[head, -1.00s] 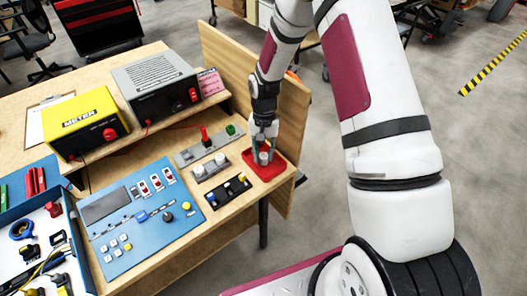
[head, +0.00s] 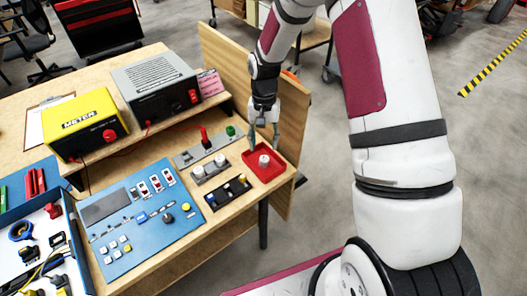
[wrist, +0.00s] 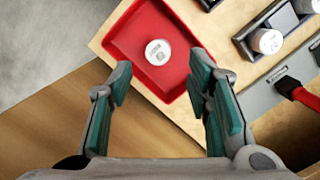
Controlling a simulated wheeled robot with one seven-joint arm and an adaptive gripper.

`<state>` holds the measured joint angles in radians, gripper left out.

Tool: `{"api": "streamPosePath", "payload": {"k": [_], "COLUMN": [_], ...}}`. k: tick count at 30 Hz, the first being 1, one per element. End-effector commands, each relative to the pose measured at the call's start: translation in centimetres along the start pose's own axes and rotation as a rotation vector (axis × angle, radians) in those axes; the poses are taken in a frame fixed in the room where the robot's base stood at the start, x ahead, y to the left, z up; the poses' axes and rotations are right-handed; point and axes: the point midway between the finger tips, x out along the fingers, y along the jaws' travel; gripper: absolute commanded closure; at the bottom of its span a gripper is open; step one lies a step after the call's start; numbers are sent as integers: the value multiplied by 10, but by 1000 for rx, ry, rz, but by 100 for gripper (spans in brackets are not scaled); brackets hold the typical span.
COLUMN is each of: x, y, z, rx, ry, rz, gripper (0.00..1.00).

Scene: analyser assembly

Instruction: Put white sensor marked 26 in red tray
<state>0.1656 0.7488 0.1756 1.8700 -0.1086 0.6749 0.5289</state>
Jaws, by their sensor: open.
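The white sensor (head: 264,160) stands upright inside the red tray (head: 280,171), at the right end of the workbench. In the wrist view the round white sensor (wrist: 158,52) sits on the floor of the red tray (wrist: 128,38), clear of its walls. Its top has a dark mark that is too small to read surely. My gripper (head: 265,142) is open and empty above the tray. In the wrist view its green-padded fingers (wrist: 160,88) are spread wide, with the sensor ahead of the gap and touching neither finger.
A dark holder with colored parts (head: 227,193) and a grey strip with red and green parts (head: 207,145) are close by. A wooden panel (head: 240,85) rises behind the tray.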

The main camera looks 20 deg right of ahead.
Motion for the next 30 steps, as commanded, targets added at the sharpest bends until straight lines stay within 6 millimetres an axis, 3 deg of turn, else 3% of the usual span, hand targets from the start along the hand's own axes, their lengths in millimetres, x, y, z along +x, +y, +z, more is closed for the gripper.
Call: {"api": "streamPosePath", "payload": {"k": [6, 16, 19, 23, 30], "x": [-45, -78, -97, -138, -211], "y": [0, 1, 3, 12, 37], "z": [-2, 2, 9, 31, 90], "rx": [1, -5, -24, -75, -180], "ry": [4, 8, 31, 91, 218], "rz": [-1, 0, -1, -1, -4], "gripper": [55, 55, 55, 55, 55]}}
